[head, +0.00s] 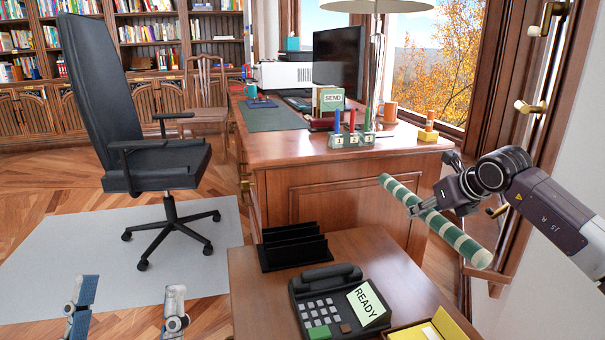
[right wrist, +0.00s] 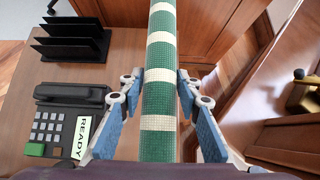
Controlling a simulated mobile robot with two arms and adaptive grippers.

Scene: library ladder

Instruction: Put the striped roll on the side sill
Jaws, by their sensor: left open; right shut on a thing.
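The striped roll (head: 435,222), green with cream bands, is held in the air at a slant, between the desk and the right wall. My right gripper (head: 425,207) is shut around its middle. In the right wrist view the roll (right wrist: 159,50) runs lengthwise between the two blue-padded fingers. A low wooden ledge, apparently the side sill (head: 484,272), lies beside and below the roll's near end; it also shows in the right wrist view (right wrist: 285,140). The roll appears apart from it. My left gripper (head: 128,310) is open and empty at the bottom left, over the floor.
A small side table (head: 400,270) holds a black letter rack (head: 293,245), a telephone (head: 338,305) with a READY card, and a yellow box (head: 430,328). The large desk (head: 340,190) stands behind. Brass window handles (head: 530,106) stick out on the right. An office chair (head: 150,160) stands left.

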